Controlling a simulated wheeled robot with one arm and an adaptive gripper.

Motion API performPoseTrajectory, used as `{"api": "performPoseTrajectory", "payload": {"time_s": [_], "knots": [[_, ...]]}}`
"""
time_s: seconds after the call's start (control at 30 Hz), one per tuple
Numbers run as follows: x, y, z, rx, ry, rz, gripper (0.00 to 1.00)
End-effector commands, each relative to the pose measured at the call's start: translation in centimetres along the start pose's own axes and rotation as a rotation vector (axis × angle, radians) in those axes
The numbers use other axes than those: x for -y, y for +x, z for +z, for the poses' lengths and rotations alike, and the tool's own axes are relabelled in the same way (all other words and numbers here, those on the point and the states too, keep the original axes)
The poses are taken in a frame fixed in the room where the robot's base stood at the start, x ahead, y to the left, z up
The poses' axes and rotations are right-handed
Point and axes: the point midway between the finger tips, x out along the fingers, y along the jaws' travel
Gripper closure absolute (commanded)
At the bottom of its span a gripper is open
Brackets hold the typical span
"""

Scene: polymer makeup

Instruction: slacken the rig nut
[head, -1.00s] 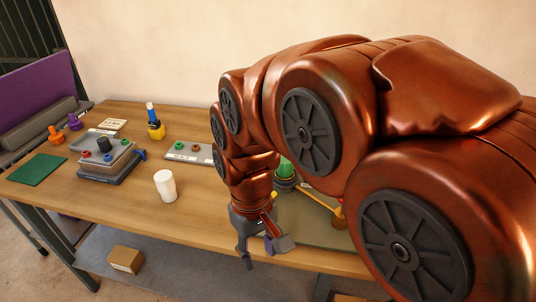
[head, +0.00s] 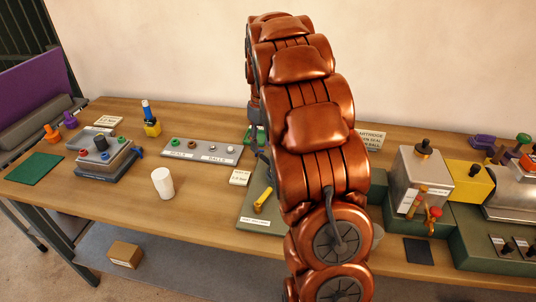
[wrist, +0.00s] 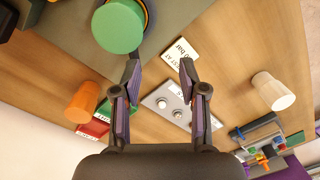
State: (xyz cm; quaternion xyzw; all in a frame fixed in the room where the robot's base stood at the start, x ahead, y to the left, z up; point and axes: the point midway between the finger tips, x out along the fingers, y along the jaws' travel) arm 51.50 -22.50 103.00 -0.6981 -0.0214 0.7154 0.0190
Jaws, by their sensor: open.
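In the wrist view my gripper (wrist: 160,64) is open with nothing between its fingers. A yellow-handled tool (head: 263,200) lies on the grey-green plate (head: 252,222).
A white cup (head: 163,182) stands on the open left table. Metal and yellow machines (head: 424,178) crowd the right. An orange cylinder (wrist: 82,102) shows in the wrist view.

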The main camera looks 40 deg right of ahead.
Motion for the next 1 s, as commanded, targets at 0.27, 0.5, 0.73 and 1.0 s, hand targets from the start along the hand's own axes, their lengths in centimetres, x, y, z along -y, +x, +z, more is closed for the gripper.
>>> {"api": "performPoseTrajectory", "payload": {"time_s": [0.27,0.5,0.73,1.0], "knots": [[-4.3,1.1,-2.4,-0.019,-0.022,-0.007,0.58],[-4.6,2.2,-2.6,-0.019,-0.028,-0.011,0.58],[-4.6,5.4,-2.6,-0.017,-0.026,-0.012,0.58],[-4.6,8.4,-2.8,-0.021,-0.027,-0.009,0.58]]}}
